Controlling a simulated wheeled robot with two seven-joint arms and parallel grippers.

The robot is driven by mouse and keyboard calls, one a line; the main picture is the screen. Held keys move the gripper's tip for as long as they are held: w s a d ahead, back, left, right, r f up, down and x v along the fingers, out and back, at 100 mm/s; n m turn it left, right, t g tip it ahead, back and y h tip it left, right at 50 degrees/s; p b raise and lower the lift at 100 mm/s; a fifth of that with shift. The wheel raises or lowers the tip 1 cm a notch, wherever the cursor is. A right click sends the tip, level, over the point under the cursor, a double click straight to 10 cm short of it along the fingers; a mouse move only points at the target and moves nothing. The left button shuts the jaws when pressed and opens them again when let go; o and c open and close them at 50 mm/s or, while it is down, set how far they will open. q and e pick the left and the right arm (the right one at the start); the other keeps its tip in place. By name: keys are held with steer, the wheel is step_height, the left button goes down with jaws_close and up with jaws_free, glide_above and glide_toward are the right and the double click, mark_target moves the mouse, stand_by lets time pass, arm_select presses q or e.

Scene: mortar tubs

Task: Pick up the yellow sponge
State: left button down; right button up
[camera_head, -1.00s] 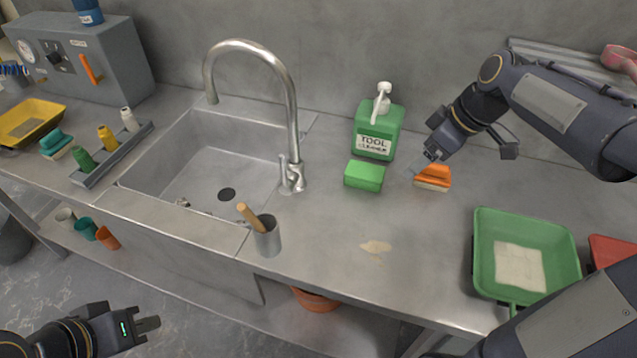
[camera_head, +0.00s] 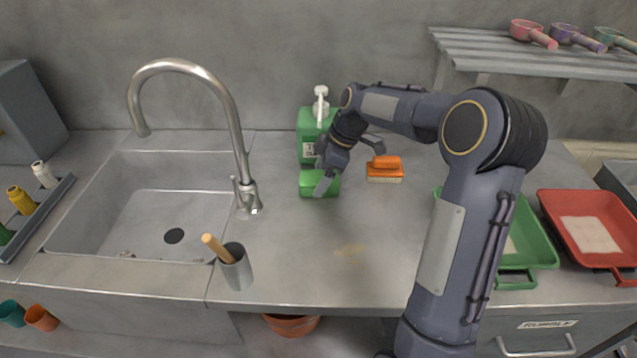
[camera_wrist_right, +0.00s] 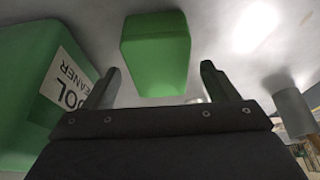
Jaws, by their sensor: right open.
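I see no yellow sponge in either view now. A green sponge-like block (camera_head: 308,188) lies on the steel counter in front of the green tool cleaner bottle (camera_head: 310,125). My right gripper (camera_head: 324,182) is at the block and hides part of it in the head view. In the right wrist view my right gripper (camera_wrist_right: 163,85) is open, and the green block (camera_wrist_right: 155,55) is just ahead of the gap between its fingers, not gripped. The bottle (camera_wrist_right: 40,100) stands close on the left there. My left gripper is out of view.
An orange brush (camera_head: 385,169) lies right of the green block. The sink (camera_head: 150,215), tap (camera_head: 235,130) and grey cup (camera_head: 237,268) are to the left. Green (camera_head: 540,245) and red (camera_head: 590,205) trays are at right. The counter front is mostly clear.

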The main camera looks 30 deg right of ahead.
steer(key=shift+x, duration=0.85)
steer(key=shift+d+f, duration=0.1)
steer(key=shift+f, duration=0.1)
steer(key=c, duration=1)
steer(key=shift+c, duration=0.2)
steer(key=shift+r, duration=0.15)
